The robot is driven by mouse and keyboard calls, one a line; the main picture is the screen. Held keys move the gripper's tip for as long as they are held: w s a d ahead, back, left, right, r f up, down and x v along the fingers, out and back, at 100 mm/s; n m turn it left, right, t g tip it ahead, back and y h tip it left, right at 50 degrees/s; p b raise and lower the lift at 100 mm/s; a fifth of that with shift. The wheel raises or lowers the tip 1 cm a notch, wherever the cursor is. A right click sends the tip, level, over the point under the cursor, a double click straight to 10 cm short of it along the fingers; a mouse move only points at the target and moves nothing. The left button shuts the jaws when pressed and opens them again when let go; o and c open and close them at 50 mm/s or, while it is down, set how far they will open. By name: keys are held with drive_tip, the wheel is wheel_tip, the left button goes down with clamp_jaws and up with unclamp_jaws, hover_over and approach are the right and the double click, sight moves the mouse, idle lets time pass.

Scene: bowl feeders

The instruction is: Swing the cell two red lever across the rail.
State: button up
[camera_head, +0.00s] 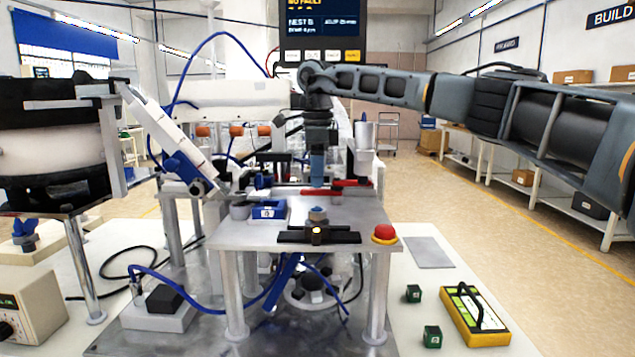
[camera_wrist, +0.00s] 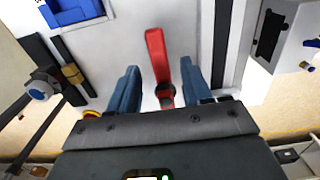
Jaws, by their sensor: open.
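A red lever (camera_wrist: 156,55) lies over the light metal plate in the wrist view, its dark round pivot at the near end. My gripper (camera_wrist: 159,70) is open, with one blue finger on each side of this lever. Gaps show between the fingers and the lever; I see no contact. In the head view my gripper (camera_head: 317,184) points straight down at red parts (camera_head: 350,184) at the back of the metal table. Its fingers overlap there and partly hide the red parts. No readable label shows which cell the lever belongs to.
A dark rail block (camera_head: 318,236), a blue tray (camera_head: 268,211) and a red button on a yellow base (camera_head: 384,233) sit on the metal table (camera_head: 235,238). A white bowl-feeder chute (camera_head: 170,135) slopes down at left. A white box (camera_wrist: 283,35) stands right in the wrist view.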

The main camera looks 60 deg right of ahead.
drive_tip(key=shift+f, duration=1.2)
clamp_jaws()
